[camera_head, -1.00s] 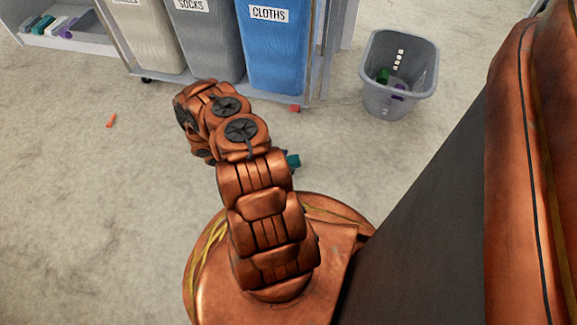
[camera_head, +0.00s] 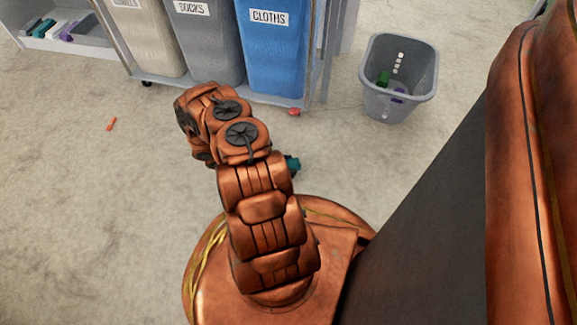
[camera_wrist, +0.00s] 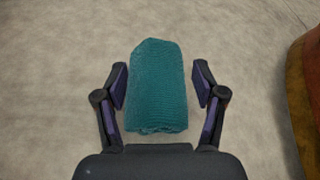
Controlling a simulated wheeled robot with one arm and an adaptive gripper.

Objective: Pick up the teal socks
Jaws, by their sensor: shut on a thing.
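The teal socks (camera_wrist: 157,88) are a rolled, knitted bundle, upright in the middle of the wrist view. In the head view only a small teal part of the socks (camera_head: 293,164) shows at the right edge of my arm. The rest of the bundle and my gripper are hidden behind the arm there. I cannot tell whether the bundle touches the floor.
A cart holds a beige bin, a grey bin labelled SOCKS (camera_head: 205,45) and a blue bin labelled CLOTHS (camera_head: 272,60). A grey basket (camera_head: 400,105) with several items stands right. A small orange item (camera_head: 111,124) lies on open floor at left. A shelf (camera_head: 85,42) holds rolled items.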

